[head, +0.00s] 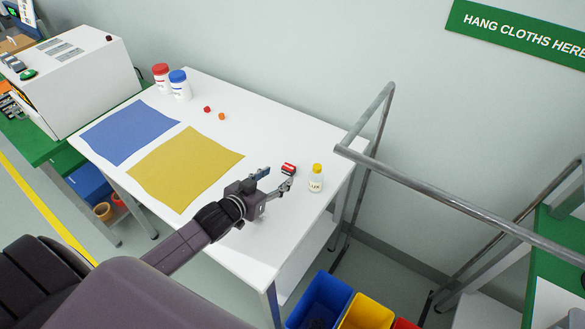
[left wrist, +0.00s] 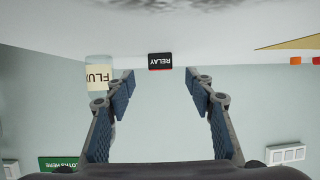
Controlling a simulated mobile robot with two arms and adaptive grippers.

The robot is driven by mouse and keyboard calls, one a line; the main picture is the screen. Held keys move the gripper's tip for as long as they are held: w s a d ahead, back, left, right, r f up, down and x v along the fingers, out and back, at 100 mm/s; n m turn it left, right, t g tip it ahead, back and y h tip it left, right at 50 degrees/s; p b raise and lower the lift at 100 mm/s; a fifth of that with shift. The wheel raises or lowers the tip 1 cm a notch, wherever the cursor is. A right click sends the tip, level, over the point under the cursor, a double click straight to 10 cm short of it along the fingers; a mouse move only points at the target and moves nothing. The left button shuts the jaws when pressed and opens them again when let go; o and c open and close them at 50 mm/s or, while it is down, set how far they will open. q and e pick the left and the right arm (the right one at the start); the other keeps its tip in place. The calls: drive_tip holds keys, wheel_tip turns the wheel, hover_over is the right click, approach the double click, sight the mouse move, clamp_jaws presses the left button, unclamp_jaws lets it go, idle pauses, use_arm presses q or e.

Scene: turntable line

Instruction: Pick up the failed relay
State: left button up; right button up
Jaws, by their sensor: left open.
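The relay (head: 289,168) is a small red and black block on the white table, near the table's far right part. In the left wrist view the relay (left wrist: 160,61) shows a dark face lettered RELAY, upside down, with a red edge. It appears in the gap between the fingers, a little beyond the tips. My left gripper (head: 275,178) is open and empty, its fingers pointing at the relay. The left wrist view also shows its two fingers (left wrist: 160,88) spread apart. My right gripper is not in view.
A flux bottle (head: 315,180) with a yellow cap stands close right of the relay. Blue (head: 128,131) and yellow (head: 185,166) mats, two lidded jars (head: 179,86) and small red and orange pieces (head: 221,116) are on the table. A metal rail (head: 440,197) runs at the right; bins (head: 322,300) stand below.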

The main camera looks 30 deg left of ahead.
sight(286, 170)
use_arm(q)
drive_tip(key=shift+w, duration=0.4)
drive_tip(key=shift+w+d+f+p, duration=0.1)
drive_tip(key=shift+w+f+p, duration=0.2)
drive_tip(key=shift+w, duration=0.35)
drive_tip(key=x, duration=0.3)
drive_tip(key=shift+w+f, duration=0.2)
drive_tip(key=shift+w, duration=0.35)
drive_tip(key=shift+f, duration=0.1)
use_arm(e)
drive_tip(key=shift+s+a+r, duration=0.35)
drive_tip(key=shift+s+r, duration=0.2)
use_arm(q)
drive_tip(key=c, duration=1.1)
drive_tip(key=shift+c, duration=0.2)
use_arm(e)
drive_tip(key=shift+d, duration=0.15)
